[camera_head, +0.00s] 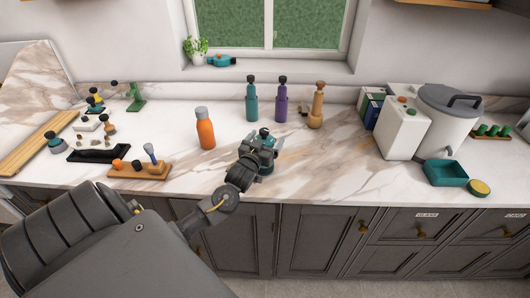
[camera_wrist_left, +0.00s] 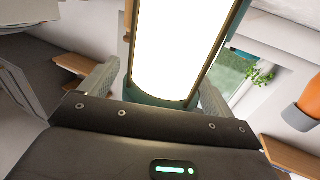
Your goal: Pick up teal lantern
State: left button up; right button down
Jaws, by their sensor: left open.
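The teal lantern (camera_head: 267,168) stands upright on the marble counter near its front edge, mostly hidden behind my left gripper (camera_head: 261,151) in the head view. Its teal base and dark top show around the jaws. In the left wrist view the lantern (camera_wrist_left: 180,60) fills the middle, with a bright white panel between teal edges. My left gripper's fingers show on either side of it in that view, open around the lantern. Whether either finger touches it, I cannot tell. My right gripper is in neither view.
An orange bottle (camera_head: 206,132) stands to the left. Teal (camera_head: 252,104), purple (camera_head: 282,105) and tan (camera_head: 316,109) bottles stand behind. A white urn (camera_head: 443,118) and a teal tray (camera_head: 445,181) are at the right. A wooden rack (camera_head: 135,171) and a black tray (camera_head: 98,153) lie left.

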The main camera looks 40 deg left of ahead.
pick_arm(q)
jog(key=shift+w+a, duration=0.1)
jog(key=shift+w, duration=0.3)
jog(key=shift+s, duration=0.1)
jog(key=shift+c, duration=0.2)
jog(key=c, duration=1.6)
